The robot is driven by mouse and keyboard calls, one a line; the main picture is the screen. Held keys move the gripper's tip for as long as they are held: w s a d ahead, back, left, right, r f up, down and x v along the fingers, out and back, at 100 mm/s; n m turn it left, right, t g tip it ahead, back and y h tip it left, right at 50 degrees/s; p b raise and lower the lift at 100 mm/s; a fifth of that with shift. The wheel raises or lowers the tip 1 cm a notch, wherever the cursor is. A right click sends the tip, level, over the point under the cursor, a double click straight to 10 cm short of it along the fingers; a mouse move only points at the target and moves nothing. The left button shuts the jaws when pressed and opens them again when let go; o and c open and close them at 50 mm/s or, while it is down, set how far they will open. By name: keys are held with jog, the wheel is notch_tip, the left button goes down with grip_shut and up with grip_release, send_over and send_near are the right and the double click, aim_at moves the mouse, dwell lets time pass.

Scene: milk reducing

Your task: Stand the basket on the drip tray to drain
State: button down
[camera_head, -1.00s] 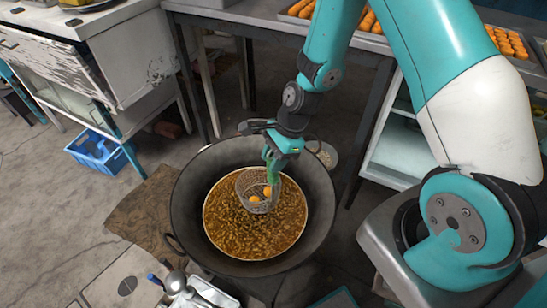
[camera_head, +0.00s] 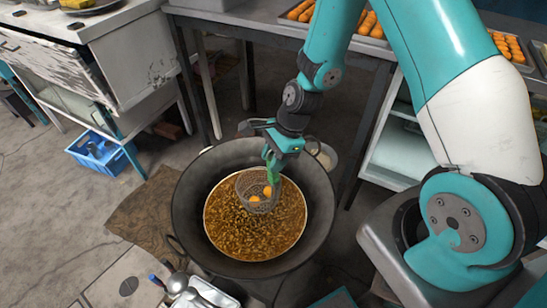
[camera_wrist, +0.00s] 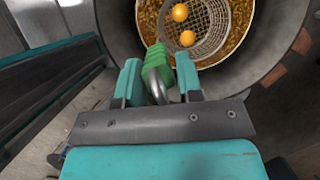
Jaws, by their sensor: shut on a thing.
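A wire basket (camera_head: 243,187) holds two orange balls (camera_head: 267,191) and hangs over the brown bubbling liquid in a large dark wok (camera_head: 190,200). The basket (camera_wrist: 215,40) also shows at the top of the wrist view, with the balls (camera_wrist: 181,12) inside. My gripper (camera_head: 272,172) is above the wok's far side, and its jaws (camera_wrist: 160,88) are shut on the basket's handle near a green grip (camera_wrist: 187,70). I cannot tell whether the basket's bottom touches the liquid. A round pale thing (camera_head: 325,156), possibly the drip tray, sits behind the wok, partly hidden.
Trays of orange pastries (camera_head: 365,24) lie on the back table. A blue crate (camera_head: 97,154) stands on the floor at left. Ladles (camera_head: 178,282) and a metal tray (camera_head: 212,292) are at the front. A metal cabinet (camera_head: 405,155) stands right of the wok.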

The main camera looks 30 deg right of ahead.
notch_tip(320, 180, up, 3)
jog(key=shift+f+p, duration=0.1)
jog(key=shift+p, duration=0.7)
jog(key=shift+f, duration=0.1)
